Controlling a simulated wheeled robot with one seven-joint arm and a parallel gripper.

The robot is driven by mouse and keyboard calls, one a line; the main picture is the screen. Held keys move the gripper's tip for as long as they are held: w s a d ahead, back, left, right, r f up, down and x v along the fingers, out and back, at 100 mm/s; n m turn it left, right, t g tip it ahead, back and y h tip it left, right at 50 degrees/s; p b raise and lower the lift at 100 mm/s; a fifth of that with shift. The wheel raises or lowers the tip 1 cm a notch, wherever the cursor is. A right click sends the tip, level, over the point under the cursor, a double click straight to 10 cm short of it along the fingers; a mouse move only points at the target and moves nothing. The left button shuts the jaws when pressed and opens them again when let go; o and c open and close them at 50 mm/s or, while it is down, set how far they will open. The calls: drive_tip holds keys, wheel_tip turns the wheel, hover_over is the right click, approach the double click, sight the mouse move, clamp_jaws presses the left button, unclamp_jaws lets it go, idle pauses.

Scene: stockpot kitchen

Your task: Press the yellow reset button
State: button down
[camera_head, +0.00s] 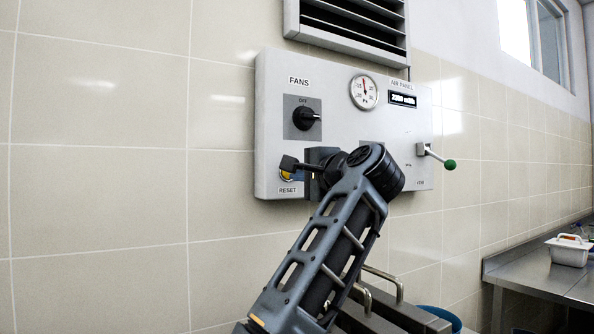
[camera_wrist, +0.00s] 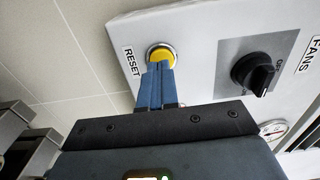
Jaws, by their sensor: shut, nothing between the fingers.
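The yellow reset button (camera_wrist: 159,55) sits in a metal ring on the white panel, beside the RESET label, in the wrist view. My gripper (camera_wrist: 163,66) is shut and empty. Its fingertips overlap the button's lower part in the wrist view. In the head view my gripper (camera_head: 286,163) points left at the button from the right. I cannot tell whether the fingertips touch the button or whether it is pressed in.
A black FANS knob (camera_head: 306,118) is above the button. The wall panel (camera_head: 340,85) also carries a round gauge (camera_head: 364,91), a small display (camera_head: 403,98) and a green-tipped lever (camera_head: 449,164). A vent (camera_head: 350,27) is above. A steel counter (camera_head: 540,274) with a white container (camera_head: 569,250) is at right.

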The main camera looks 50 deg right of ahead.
drive_tip(key=shift+w+d, duration=0.2)
drive_tip(key=shift+w, duration=0.45)
drive_tip(key=shift+w, duration=0.1)
